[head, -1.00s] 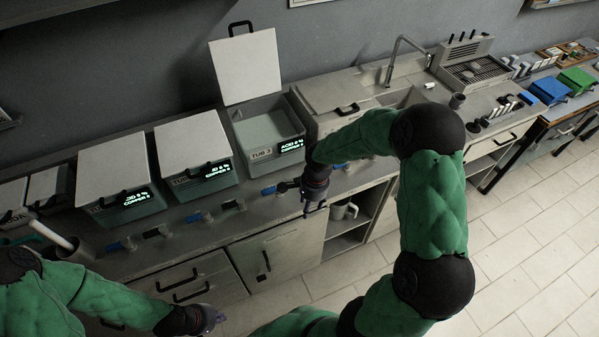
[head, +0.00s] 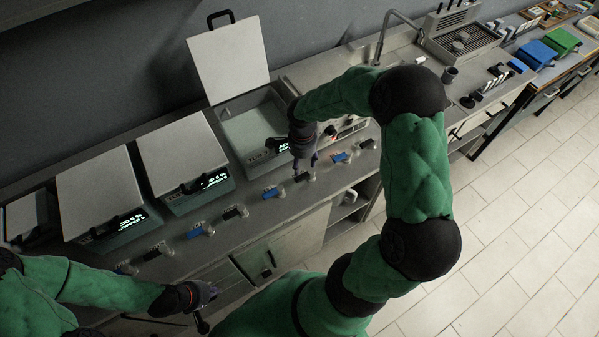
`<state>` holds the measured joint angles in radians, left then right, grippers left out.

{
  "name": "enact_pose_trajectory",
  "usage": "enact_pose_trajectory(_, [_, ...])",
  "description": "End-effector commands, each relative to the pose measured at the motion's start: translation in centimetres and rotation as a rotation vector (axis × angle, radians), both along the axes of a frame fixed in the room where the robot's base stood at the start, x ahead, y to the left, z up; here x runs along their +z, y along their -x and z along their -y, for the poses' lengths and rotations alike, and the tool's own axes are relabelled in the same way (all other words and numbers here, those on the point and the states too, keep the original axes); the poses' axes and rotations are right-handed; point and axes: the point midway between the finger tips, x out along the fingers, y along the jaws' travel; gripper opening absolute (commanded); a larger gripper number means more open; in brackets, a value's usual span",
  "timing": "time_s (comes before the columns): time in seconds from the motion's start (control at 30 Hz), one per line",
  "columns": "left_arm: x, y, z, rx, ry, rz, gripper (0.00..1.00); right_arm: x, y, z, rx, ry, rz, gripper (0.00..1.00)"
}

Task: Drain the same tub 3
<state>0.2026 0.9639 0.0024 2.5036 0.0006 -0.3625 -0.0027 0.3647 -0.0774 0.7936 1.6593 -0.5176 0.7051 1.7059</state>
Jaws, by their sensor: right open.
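Tub 3 (head: 252,132) is the open tub on the counter, its pale lid (head: 228,62) standing upright behind it. A blue-handled valve (head: 271,192) and a black-handled valve (head: 303,177) sit on the counter's front strip before tub 3. My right gripper (head: 309,160) is open and points down just above the black-handled valve; I cannot tell if it touches it. My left gripper (head: 207,294) hangs low in front of the drawers, away from the tubs; its jaws are unclear.
Two closed tubs (head: 180,150) (head: 103,185) stand left of tub 3. More blue (head: 200,231) and black (head: 234,212) valve handles line the front strip, with others to the right (head: 341,157). A faucet (head: 396,25) and sink lie right. The tiled floor (head: 520,220) is clear.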

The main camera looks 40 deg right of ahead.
Motion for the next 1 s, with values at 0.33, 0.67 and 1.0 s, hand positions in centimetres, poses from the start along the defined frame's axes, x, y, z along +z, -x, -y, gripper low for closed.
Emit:
enact_pose_trajectory(0.33, [-0.2,0.0,0.0,0.0,0.0,0.0,0.0,-6.2,0.1,0.0,0.001,-0.001,-0.002,0.54])
enact_pose_trajectory(0.67, [-0.2,0.0,0.0,0.0,0.0,0.0,0.0,-8.6,0.0,0.0,0.0,0.0,0.0,0.54])
enact_pose_trajectory(1.0, [-0.2,0.0,0.0,0.0,0.0,0.0,0.0,-8.6,0.0,0.0,0.001,0.0,0.0,0.32])
